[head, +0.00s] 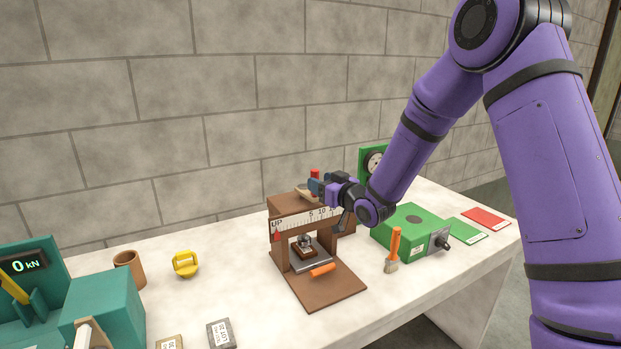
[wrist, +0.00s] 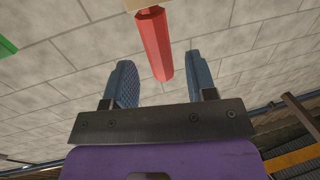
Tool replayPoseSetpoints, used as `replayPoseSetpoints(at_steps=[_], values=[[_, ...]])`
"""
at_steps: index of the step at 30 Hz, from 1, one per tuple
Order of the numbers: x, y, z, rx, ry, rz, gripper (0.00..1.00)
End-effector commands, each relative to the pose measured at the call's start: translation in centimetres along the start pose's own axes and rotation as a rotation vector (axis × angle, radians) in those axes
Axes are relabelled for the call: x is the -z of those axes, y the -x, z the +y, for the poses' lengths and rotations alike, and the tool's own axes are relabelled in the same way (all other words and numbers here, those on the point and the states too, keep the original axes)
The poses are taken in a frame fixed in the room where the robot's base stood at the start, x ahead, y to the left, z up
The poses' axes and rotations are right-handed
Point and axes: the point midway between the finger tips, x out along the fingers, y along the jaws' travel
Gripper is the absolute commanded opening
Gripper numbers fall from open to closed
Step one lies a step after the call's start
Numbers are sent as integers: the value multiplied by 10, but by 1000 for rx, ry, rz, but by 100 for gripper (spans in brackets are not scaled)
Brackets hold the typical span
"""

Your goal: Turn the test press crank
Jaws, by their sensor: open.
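The brown test press (head: 335,289) stands on the pale table, with a white scale marked UP, 5, 10 and 15 and a red pointer at the UP end. A beige crank arm (head: 304,193) lies on its top. The crank's red handle (head: 315,173) shows just above my gripper; in the wrist view the red handle (wrist: 154,45) comes down from the beige arm between the fingers. My gripper (head: 320,186) is at the press top, with blue fingers apart on both sides of the handle (wrist: 160,75). Clear gaps show beside the handle.
A green box (head: 405,222) with a dark knob and an orange brush (head: 393,248) stand right of the press. A green dial (head: 364,158) is behind my arm. A yellow object (head: 186,264), brown cup (head: 130,267) and teal machine (head: 105,300) reading 0 kN are left.

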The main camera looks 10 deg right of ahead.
Motion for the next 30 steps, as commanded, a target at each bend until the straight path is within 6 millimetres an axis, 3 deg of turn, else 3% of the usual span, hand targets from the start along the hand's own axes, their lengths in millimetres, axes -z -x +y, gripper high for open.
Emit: replayPoseSetpoints(at_steps=[3,9,21,22,28,30], values=[[0,-21,-1,2,0,1,52],[0,-43,0,1,1,0,52],[0,-50,0,0,0,-1,52],[0,-50,0,0,0,-1,49],[0,-50,0,0,0,-1,3],[0,-50,0,0,0,-1,0]])
